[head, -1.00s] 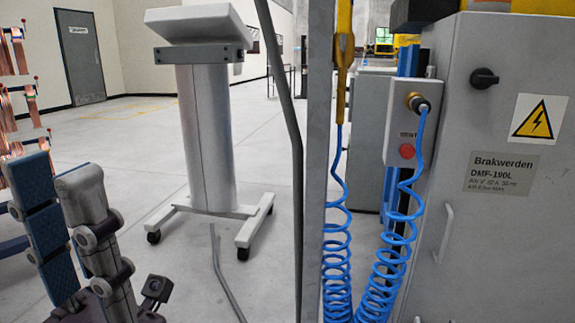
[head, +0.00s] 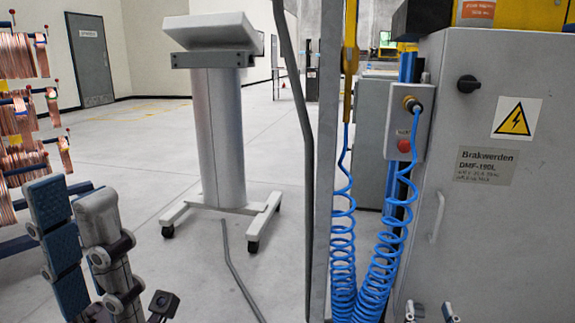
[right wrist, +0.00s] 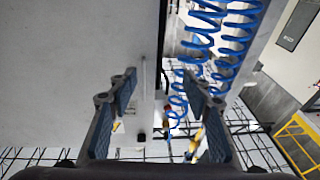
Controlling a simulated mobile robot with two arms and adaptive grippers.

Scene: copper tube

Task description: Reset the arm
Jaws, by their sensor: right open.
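My left gripper (head: 72,203) is upright at the lower left of the head view. Its two fingers, one showing a blue pad, stand apart with nothing seen between them. My right gripper shows only as small fingertips (head: 432,312) at the bottom edge, in front of the grey cabinet. In the right wrist view my right gripper (right wrist: 160,85) is open and empty, its blue-padded fingers wide apart. Copper tubes (head: 17,120) hang in several bundles on a rack at the far left, away from both grippers.
The grey cabinet (head: 470,235) fills the right side. Coiled blue hoses (head: 343,255) hang beside it, also in the right wrist view (right wrist: 195,55). A grey post (head: 320,240) stands mid-view. A wheeled pedestal (head: 217,130) stands behind my left gripper. Open floor (head: 120,140) lies beyond.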

